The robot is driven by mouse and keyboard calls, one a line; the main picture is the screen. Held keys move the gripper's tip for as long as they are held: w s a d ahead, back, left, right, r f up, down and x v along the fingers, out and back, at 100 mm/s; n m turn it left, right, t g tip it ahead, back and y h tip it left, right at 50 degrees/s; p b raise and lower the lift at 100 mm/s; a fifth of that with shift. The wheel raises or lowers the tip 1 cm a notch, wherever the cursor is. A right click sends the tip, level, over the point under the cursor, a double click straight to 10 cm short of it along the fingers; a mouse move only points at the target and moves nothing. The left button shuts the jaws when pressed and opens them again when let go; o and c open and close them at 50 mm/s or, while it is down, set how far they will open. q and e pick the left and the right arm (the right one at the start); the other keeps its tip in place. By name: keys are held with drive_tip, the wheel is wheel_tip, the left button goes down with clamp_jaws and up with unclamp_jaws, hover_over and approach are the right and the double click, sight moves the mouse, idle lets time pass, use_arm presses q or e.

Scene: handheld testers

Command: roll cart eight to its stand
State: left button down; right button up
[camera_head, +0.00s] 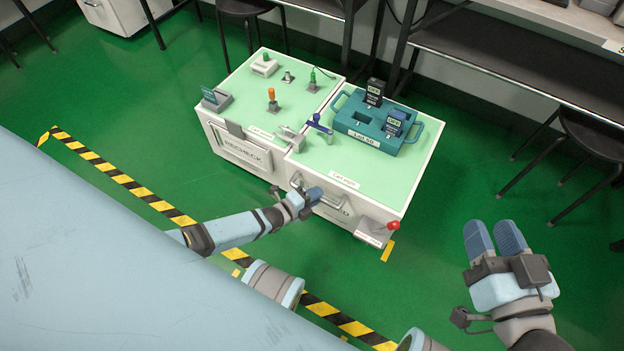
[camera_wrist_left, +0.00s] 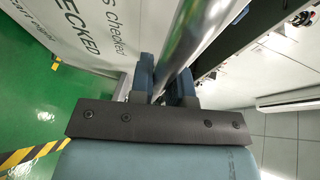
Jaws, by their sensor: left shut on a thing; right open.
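Cart eight (camera_head: 350,180) is the right-hand white cart with a pale green top. It stands beside another white cart (camera_head: 235,125) marked RECHECK, with little or no gap showing. My left gripper (camera_head: 314,194) is shut on the silver handle on cart eight's front; the handle bar (camera_wrist_left: 193,45) runs between the blue fingers in the left wrist view. The wrist view also shows cart eight's front panel (camera_wrist_left: 110,30) with part of the word CHECKED. Yellow floor marks (camera_head: 387,251) lie near the cart's front corner. My right gripper (camera_head: 494,238) is open and empty over the floor, right of the cart.
A teal carrier (camera_head: 365,122) with dark handheld testers rests on cart eight. A red knob (camera_head: 393,225) sits at its front right corner. Black-and-yellow tape (camera_head: 125,180) crosses the floor. Dark benches (camera_head: 500,70) and stools stand behind. Green floor is open right of the cart.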

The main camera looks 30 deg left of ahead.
use_arm(q)
drive_tip(key=w, duration=0.2)
drive_tip(key=shift+w, duration=0.35)
use_arm(e)
drive_tip(key=shift+w+d+r+n, duration=0.1)
drive_tip(key=shift+w+n, duration=0.2)
drive_tip(key=shift+w, duration=0.3)
use_arm(q)
drive_tip(key=shift+w+r, duration=0.1)
drive_tip(key=c, duration=1.1)
unclamp_jaws()
drive_tip(key=shift+w, duration=0.1)
use_arm(e)
drive_tip(key=shift+w, duration=0.1)
use_arm(q)
drive_tip(key=p+v, duration=0.5)
drive_tip(key=v, duration=0.9)
use_arm(e)
drive_tip(key=shift+m+t, duration=0.8)
drive_tip(key=shift+t, duration=0.1)
drive_tip(key=r, duration=0.5)
drive_tip(key=shift+s+r, duration=0.1)
drive_tip(key=shift+s, duration=0.3)
